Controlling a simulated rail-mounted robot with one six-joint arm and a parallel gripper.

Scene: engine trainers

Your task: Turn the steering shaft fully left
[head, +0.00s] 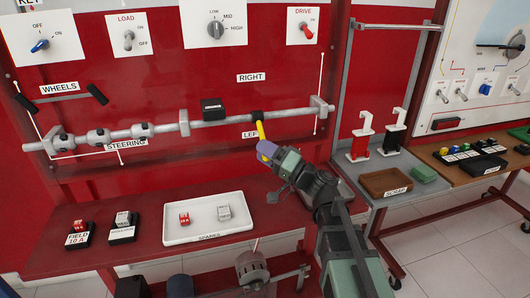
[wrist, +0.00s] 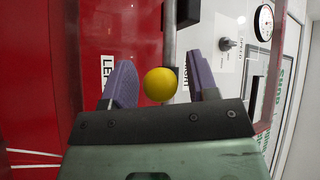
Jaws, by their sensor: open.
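The steering shaft (head: 225,121) is a long grey rod running level across the red panel, above the STEERING label (head: 126,144). A lever with a yellow handle (head: 261,131) hangs from a black clamp (head: 257,116) near its right end. My gripper (head: 267,151) is at the lever's lower end. In the wrist view, the lever's round yellow end (wrist: 160,84) sits between my two open purple fingers (wrist: 162,80), with a gap on each side.
A black block (head: 212,109) is on the shaft left of the lever. Below, a white tray (head: 180,234) holds small red and white parts on the red bench. A brown SCRAP tray (head: 386,182) and red and black clamps stand on the side table at the right.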

